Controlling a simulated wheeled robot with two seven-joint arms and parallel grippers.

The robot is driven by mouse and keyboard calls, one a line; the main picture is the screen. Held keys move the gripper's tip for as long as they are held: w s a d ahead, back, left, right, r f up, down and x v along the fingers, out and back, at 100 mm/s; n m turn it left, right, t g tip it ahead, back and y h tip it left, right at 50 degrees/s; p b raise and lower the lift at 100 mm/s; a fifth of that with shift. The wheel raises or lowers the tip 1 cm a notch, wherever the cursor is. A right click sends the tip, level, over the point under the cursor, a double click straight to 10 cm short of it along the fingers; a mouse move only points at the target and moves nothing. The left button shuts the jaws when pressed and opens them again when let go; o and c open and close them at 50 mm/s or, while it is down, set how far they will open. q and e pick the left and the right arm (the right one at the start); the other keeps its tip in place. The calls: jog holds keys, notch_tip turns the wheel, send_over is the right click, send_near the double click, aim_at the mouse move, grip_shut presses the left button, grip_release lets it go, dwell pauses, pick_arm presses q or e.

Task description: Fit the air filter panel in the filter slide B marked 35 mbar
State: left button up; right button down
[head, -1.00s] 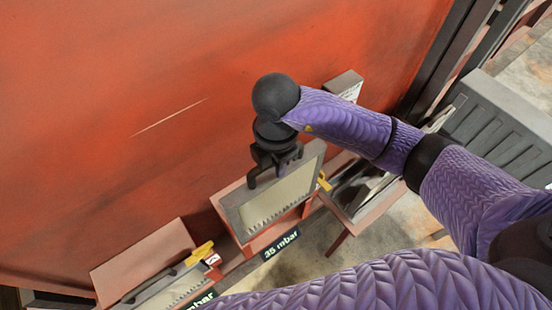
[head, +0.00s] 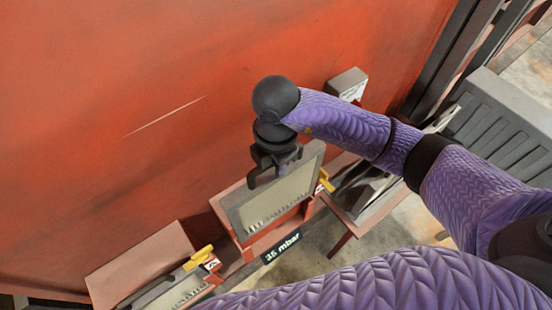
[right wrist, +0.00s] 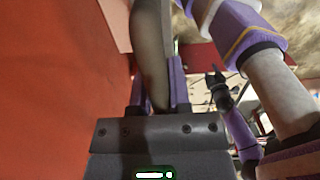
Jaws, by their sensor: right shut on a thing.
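The air filter panel (head: 277,200) has a grey frame and a pale pleated face. In the head view it is tilted at the red-brown filter slide (head: 268,238) whose dark label (head: 283,248) reads 35 mbar. My right gripper (head: 268,178) is shut on the panel's upper edge. In the right wrist view a dark sheet-like thing, seemingly the panel (right wrist: 151,50), stands between the purple fingers (right wrist: 159,100). The panel hides much of the slide, so I cannot tell how it is seated. A small dark gripper, seemingly my left one (right wrist: 216,85), shows in the right wrist view, its jaws unclear.
A yellow lever (head: 325,181) sits right of the slide. Another slide (head: 185,290) with a yellow lever (head: 198,257) stands at lower left. A large red wall (head: 130,100) rises behind. A small grey box (head: 347,84) and a ribbed grey bin (head: 505,125) are to the right.

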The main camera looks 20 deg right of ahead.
aim_at(276, 192)
jog(key=shift+f+b, duration=0.95)
jog(key=shift+f, duration=0.65)
jog(key=shift+r+p, duration=0.1)
jog(key=shift+p, duration=0.25)
